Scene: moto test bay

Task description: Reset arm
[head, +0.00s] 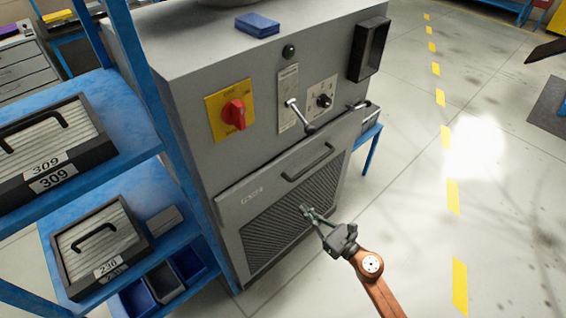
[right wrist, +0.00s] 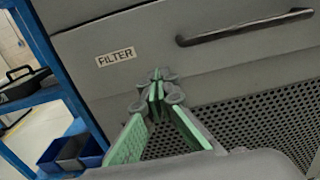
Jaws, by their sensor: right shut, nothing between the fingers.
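The grey machine cabinet (head: 240,160) stands in the middle of the head view. My right gripper (head: 306,210) is in front of the lower perforated panel, well below the lever. Its green-padded fingers come together at the tips in the right wrist view (right wrist: 157,78), with nothing between them. I cannot tell whether the tips touch the panel. My left gripper is not in view.
The filter cover handle (head: 308,162) juts out below. A blue shelf (head: 140,150) with cases stands left. Floor (head: 410,180) at right is clear.

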